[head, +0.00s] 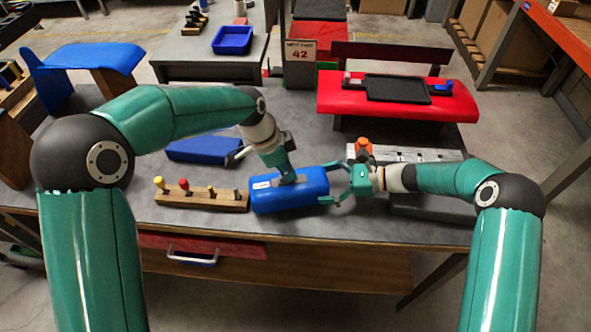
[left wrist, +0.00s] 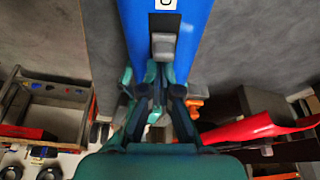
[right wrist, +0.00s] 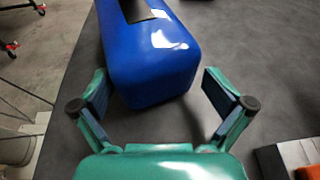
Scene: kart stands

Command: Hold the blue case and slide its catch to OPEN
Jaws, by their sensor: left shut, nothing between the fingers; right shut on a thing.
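The blue case (head: 310,190) lies on the grey table in the middle of the head view. A pale label (head: 262,184) shows on its top. My right gripper (head: 337,186) is shut on the case's right end, a finger on each side; the case end (right wrist: 150,70) also shows in the right wrist view. My left gripper (head: 289,179) is shut and empty above the case top. In the left wrist view, its closed fingertips (left wrist: 154,72) are just below a grey catch knob (left wrist: 163,45) on the case (left wrist: 200,15). I cannot tell whether they touch it.
A wooden block (head: 215,199) with coloured handles stands left of the case. A flat blue object (head: 203,149) lies behind it. A grey fixture (head: 415,155) and an orange knob (head: 363,145) are at the right. A red stand (head: 340,104) with a black tray (head: 397,89) is behind.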

